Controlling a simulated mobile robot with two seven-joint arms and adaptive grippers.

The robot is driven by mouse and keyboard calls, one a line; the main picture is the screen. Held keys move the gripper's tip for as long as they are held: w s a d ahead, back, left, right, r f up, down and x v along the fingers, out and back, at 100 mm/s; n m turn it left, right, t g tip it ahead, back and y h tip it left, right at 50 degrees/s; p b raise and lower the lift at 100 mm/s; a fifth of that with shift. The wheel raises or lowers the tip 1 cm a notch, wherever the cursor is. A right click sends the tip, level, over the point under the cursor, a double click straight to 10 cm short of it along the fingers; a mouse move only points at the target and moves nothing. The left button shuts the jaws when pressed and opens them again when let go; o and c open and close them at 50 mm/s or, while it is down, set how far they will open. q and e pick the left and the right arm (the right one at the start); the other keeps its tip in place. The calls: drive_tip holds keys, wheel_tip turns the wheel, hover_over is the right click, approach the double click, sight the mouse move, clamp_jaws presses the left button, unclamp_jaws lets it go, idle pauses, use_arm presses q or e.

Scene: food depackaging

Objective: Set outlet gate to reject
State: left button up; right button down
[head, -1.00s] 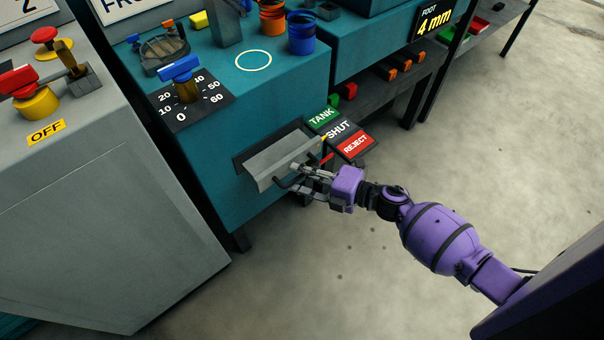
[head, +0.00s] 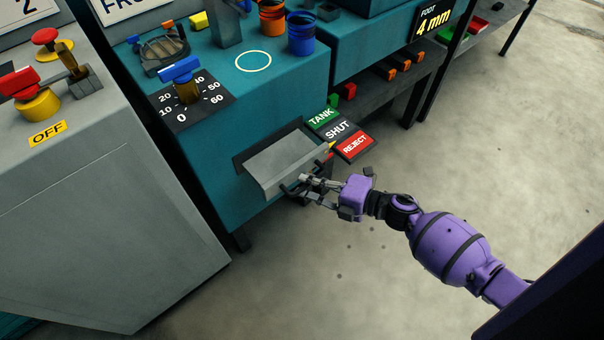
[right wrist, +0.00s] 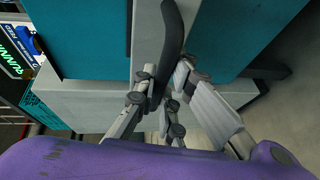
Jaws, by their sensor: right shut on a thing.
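The outlet gate (head: 284,162) is a grey metal flap or chute on the front of the teal machine. Beside it are a green TANK label (head: 321,118), a dark SHUT label (head: 338,131) and a red REJECT label (head: 355,146). My right gripper (head: 304,184) is at the gate's lower right end, below the labels. In the right wrist view its fingers (right wrist: 165,100) are closed around the lower end of a dark curved handle (right wrist: 173,40). The fingers partly hide the handle in the head view, and I cannot tell which label it lines up with. My left gripper is out of view.
A blue-handled dial (head: 182,80) and blue and orange cups (head: 301,36) are on the machine top. A grey cabinet (head: 95,200) with red knobs stands at the left. Open concrete floor (head: 390,260) lies to the right and front.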

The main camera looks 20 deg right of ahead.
drive_tip(key=s, duration=0.2)
drive_tip(key=s+d, duration=0.1)
drive_tip(key=s, duration=0.1)
drive_tip(key=shift+d, duration=0.2)
drive_tip(key=c, duration=1.8)
unclamp_jaws()
drive_tip(key=shift+s+d, duration=0.15)
drive_tip(key=v, duration=1.1)
drive_tip(key=shift+s+d+r, duration=0.2)
drive_tip(key=shift+s+d, duration=0.05)
drive_tip(key=shift+s, duration=0.05)
